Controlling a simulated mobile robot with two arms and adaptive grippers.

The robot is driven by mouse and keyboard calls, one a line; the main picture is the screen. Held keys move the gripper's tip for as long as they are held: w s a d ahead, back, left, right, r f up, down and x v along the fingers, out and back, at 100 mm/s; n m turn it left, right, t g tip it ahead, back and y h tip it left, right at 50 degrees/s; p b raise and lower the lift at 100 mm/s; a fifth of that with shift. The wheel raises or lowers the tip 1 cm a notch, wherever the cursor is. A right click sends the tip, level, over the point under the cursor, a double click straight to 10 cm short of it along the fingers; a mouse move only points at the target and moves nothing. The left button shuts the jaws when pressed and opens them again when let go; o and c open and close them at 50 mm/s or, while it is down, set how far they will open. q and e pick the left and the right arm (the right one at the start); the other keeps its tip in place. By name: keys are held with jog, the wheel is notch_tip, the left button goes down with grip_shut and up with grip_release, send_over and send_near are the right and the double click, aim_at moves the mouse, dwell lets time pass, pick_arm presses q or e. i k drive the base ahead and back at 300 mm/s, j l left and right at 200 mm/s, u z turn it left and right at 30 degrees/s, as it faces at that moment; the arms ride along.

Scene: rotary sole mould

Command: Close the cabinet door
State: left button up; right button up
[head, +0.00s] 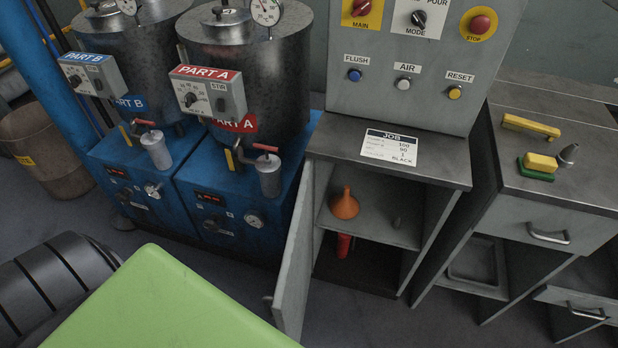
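The grey cabinet (455,163) stands in the middle of the head view, under the control panel. Its door (297,262) is hinged on the left side and stands wide open, swung out toward me. A small dark handle (268,300) shows low at the door's outer side. Inside, an orange funnel (345,205) and a small grey item sit on the shelf, and a red object (344,245) is below. Neither of my grippers is in view.
A green surface (165,305) fills the lower left, close to the door's bottom edge. Blue machines with tanks (250,90) stand left of the cabinet. A grey drawer unit (540,215) is on the right, with a lower drawer (585,300) pulled out. Dark floor shows before the cabinet.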

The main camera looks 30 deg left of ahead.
aim_at(288, 300)
jog(key=j, duration=0.5)
jog(key=k+j, duration=0.15)
jog(key=j, duration=0.8)
jog(key=k, duration=0.05)
